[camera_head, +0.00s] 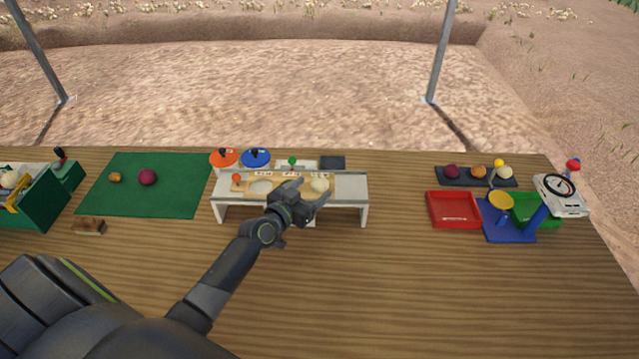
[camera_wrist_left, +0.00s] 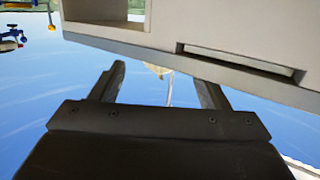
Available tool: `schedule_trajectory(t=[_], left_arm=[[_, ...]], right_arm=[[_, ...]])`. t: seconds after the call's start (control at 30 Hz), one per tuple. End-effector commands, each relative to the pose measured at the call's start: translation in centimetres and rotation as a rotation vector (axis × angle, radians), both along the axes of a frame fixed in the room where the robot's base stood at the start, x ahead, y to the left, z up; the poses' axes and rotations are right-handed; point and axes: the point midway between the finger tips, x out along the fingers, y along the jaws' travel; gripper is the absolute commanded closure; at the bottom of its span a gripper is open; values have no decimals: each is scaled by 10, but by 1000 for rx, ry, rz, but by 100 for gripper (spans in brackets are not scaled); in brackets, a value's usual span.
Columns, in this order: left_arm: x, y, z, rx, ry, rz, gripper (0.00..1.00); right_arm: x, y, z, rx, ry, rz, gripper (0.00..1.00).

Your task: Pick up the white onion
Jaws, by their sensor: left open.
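A white onion (camera_head: 319,184) sits on the right part of the low white and grey stand in the middle of the table. My left gripper (camera_head: 312,196) is open right at the near side of this onion and partly covers the stand's front. In the left wrist view, the two open fingers (camera_wrist_left: 162,88) stand apart below a pale grey structure, with a small pale patch between them that I cannot identify. Another white onion (camera_head: 505,171) lies on the dark tray at the right. My right gripper is not in view.
The stand (camera_head: 350,187) has orange and blue discs behind it. A green mat (camera_head: 180,185) with a red onion (camera_head: 148,177) lies left. A red tray (camera_head: 453,210) and blue device (camera_head: 508,232) stand right.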

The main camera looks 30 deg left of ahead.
Motion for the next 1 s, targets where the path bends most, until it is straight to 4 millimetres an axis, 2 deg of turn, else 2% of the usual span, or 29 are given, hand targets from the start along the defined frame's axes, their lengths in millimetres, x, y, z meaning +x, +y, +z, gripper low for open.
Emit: schedule_trajectory(t=[0.1,0.2,0.53,0.9,1.0], left_arm=[[17,-1,-2,-1,-1,0,31],[26,-2,-4,-1,-1,0,31],[30,-3,-5,0,-1,0,32],[30,-2,-5,0,-1,0,80],[30,-2,-4,0,-1,0,83]], right_arm=[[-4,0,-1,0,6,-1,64],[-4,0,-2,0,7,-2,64],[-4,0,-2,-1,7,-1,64],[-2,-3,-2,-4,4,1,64],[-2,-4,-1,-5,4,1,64]])
